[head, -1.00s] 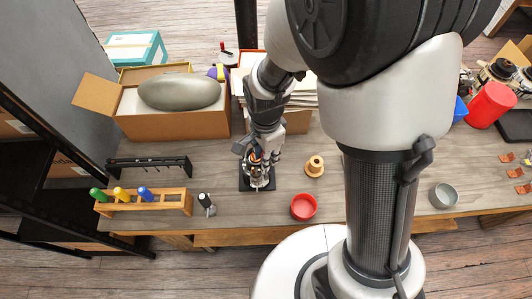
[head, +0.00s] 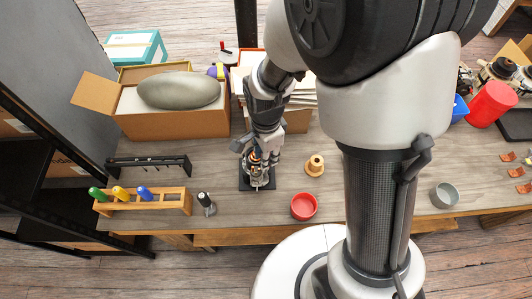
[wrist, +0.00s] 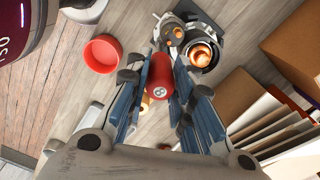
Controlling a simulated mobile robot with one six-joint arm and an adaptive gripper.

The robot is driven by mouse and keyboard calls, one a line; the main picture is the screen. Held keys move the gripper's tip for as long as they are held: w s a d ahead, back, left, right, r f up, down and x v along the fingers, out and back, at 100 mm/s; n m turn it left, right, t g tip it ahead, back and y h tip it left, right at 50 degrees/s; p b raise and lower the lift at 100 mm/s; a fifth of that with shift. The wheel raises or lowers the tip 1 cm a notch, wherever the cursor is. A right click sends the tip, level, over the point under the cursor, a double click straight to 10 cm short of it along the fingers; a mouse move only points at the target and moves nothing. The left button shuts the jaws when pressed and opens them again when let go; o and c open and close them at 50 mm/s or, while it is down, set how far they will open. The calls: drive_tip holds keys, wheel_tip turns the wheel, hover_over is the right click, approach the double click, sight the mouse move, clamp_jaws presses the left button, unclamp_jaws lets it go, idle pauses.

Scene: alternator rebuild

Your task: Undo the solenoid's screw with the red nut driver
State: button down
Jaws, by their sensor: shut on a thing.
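My gripper (wrist: 160,85) is shut on the red nut driver (wrist: 159,72), whose handle end faces the wrist camera. The driver's tip is hidden beneath the handle. Just past it in the wrist view is the alternator assembly, with a copper-coloured coil (wrist: 202,56) and a grey round part (wrist: 172,33) that looks like the solenoid. The screw cannot be made out. In the head view my gripper (head: 256,160) is over the assembly, which sits on a black base plate (head: 245,184). Whether the driver touches the screw cannot be told.
A red bowl (head: 304,207) and a tan spool-like part (head: 315,165) stand right of the assembly. A wooden rack (head: 177,205) with green, yellow and blue drivers is at left, a black-handled tool (head: 205,202) beside it. Cardboard boxes (head: 180,124) stand behind.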

drive_tip(key=shift+f, duration=0.2)
drive_tip(key=n, duration=0.6)
drive_tip(key=shift+n, duration=0.3)
drive_tip(key=n, duration=0.5)
drive_tip(key=shift+n, duration=0.4)
drive_tip(key=n, duration=0.5)
drive_tip(key=shift+n, duration=0.3)
